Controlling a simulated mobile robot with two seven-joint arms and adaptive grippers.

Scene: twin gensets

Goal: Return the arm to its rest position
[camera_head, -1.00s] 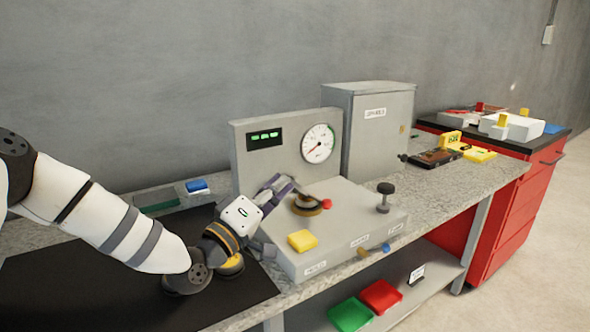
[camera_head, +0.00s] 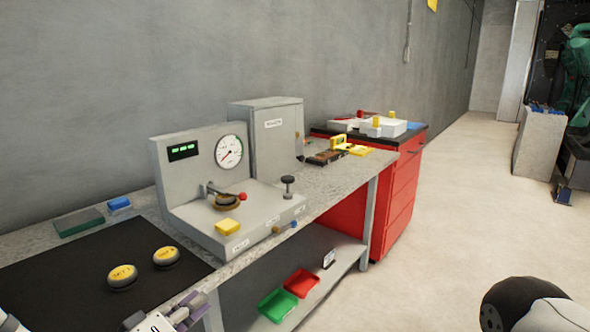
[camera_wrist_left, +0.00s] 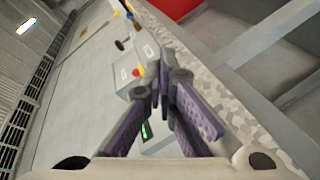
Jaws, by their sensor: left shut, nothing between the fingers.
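My left gripper (camera_head: 184,312) shows at the bottom edge of the head view, in front of the bench and the black mat. In the left wrist view its purple fingers (camera_wrist_left: 158,90) are together with nothing between them. The grey gauge panel (camera_head: 205,165) with a green display and a round dial stands on the bench, apart from the gripper. A lever with a red knob (camera_head: 242,197) sits on its base. A white and black part of my other arm shows at the bottom right of the head view; its gripper is out of view.
Two yellow-topped round pucks (camera_head: 122,275) lie on the black mat (camera_head: 60,280). A grey cabinet (camera_head: 275,140) stands behind the panel. Green (camera_head: 278,305) and red (camera_head: 301,283) trays are on the lower shelf. A red drawer unit (camera_head: 402,190) stands beyond. The floor at right is open.

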